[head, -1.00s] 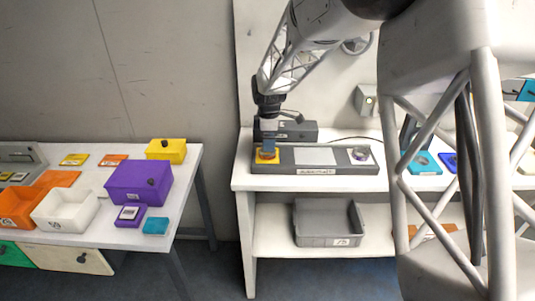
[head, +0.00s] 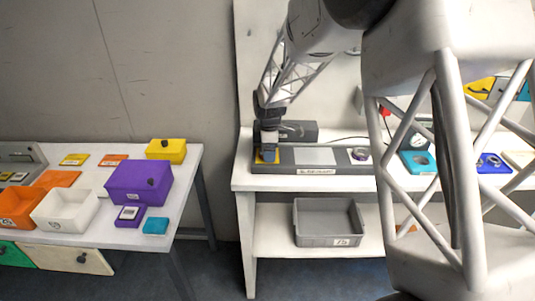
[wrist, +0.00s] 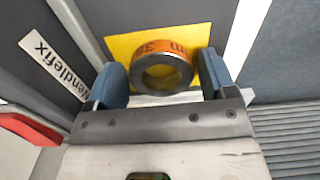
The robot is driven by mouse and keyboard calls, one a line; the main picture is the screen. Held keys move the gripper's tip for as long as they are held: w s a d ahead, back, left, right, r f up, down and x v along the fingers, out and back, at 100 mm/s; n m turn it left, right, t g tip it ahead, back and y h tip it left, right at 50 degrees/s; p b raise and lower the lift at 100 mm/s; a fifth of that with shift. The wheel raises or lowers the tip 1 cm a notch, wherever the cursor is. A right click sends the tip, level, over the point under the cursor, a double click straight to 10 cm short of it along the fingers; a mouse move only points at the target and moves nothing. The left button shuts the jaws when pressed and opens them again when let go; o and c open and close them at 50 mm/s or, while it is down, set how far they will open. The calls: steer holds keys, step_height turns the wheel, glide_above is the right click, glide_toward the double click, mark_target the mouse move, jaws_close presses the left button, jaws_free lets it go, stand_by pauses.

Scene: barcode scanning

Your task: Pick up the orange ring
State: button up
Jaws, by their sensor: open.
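The orange ring (wrist: 161,74) shows in the wrist view as a thick band with an orange outside, dark markings and a dark metallic rim and inside. It sits on a yellow square (wrist: 118,45) of the grey station. My gripper (wrist: 164,80) is open, with one blue-grey finger on each side of the ring. I cannot tell whether either finger touches it. In the head view my gripper (head: 267,152) is low over the left end of the grey scanning station (head: 345,168), over the yellow square (head: 259,157), and the ring is hidden there.
A second small ring (head: 360,153) sits at the station's right end. A grey bin (head: 329,240) stands on the shelf below. A label plate (wrist: 55,62) and a red part (wrist: 28,129) are near my gripper. The left table (head: 92,236) holds several coloured boxes.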

steer(key=shift+c, duration=0.3)
steer(key=c, duration=0.8)
steer(key=shift+r, duration=0.1)
steer(key=shift+r, duration=0.7)
step_height(320, 180, up, 2)
steer(key=shift+r, duration=0.1)
steer(key=s+d, duration=0.1)
steer(key=s, duration=0.4)
steer(key=s+d+r, duration=0.1)
steer(key=s, duration=0.4)
steer(key=s+d, duration=0.1)
steer(key=s, duration=0.4)
steer(key=shift+s+d+r, duration=0.15)
steer(key=shift+s+d, duration=0.1)
steer(key=shift+d, duration=0.15)
